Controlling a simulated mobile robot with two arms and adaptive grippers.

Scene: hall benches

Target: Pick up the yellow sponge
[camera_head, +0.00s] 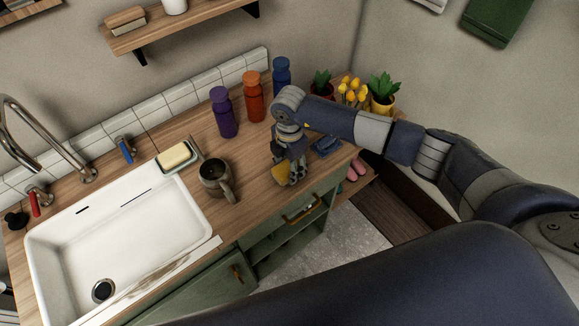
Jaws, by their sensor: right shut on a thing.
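The yellow sponge (281,174) is at my right gripper (291,173), near the front edge of the wooden counter. My right gripper points down and is shut on the sponge. The fingers hide part of the sponge, and I cannot tell whether it still touches the counter. My left gripper is not in view.
A grey mug (215,180) and a pale yellow bar on a dish (178,168) stand left of the gripper. Purple (224,115), orange (253,97) and blue (281,75) bottles stand behind. A blue item (327,147) lies to the right. The white sink (125,235) is at left.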

